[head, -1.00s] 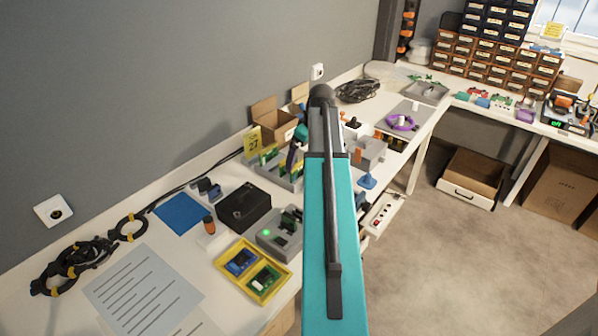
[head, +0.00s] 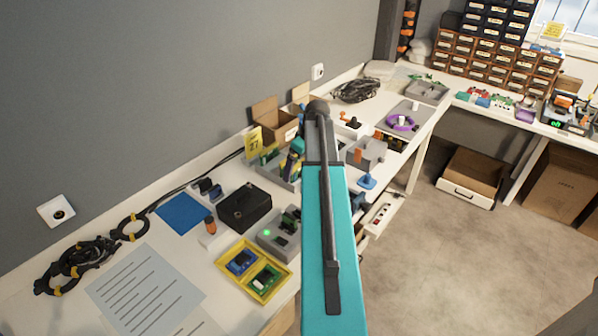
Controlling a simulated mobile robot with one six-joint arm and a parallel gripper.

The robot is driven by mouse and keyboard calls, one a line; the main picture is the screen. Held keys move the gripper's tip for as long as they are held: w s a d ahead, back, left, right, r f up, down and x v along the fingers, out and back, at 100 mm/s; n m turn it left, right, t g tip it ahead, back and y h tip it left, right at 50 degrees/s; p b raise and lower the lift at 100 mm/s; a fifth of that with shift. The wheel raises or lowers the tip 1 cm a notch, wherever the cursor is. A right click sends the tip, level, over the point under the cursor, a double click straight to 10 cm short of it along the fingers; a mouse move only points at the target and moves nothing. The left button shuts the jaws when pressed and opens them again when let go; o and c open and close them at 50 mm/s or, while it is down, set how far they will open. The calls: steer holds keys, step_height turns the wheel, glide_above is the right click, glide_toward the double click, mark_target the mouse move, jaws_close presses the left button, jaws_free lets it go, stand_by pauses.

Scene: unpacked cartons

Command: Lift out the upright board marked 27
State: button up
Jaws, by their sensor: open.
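A grey rack (head: 291,184) on the bench holds several upright green boards (head: 268,154). A yellow card (head: 253,141) stands at its back left with dark figures that are too small to read surely. No number is legible on any board, so I cannot tell which one is 27. My gripper (head: 289,167) is small and partly hidden by my teal arm. It points down over the right part of the rack, close to the boards. It is open, and I cannot tell whether a board stands between its fingers.
An open carton (head: 273,122) stands behind the rack. A black box (head: 244,207), a grey device with a green light (head: 278,236) and a yellow tray (head: 234,264) lie in front. A grey box (head: 366,152) stands right of my arm.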

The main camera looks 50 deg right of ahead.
stand_by(0.3)
steer(key=c, duration=1.2)
steer(key=shift+r, duration=0.1)
steer(key=shift+r+b, duration=0.7)
steer(key=shift+r, duration=4.25)
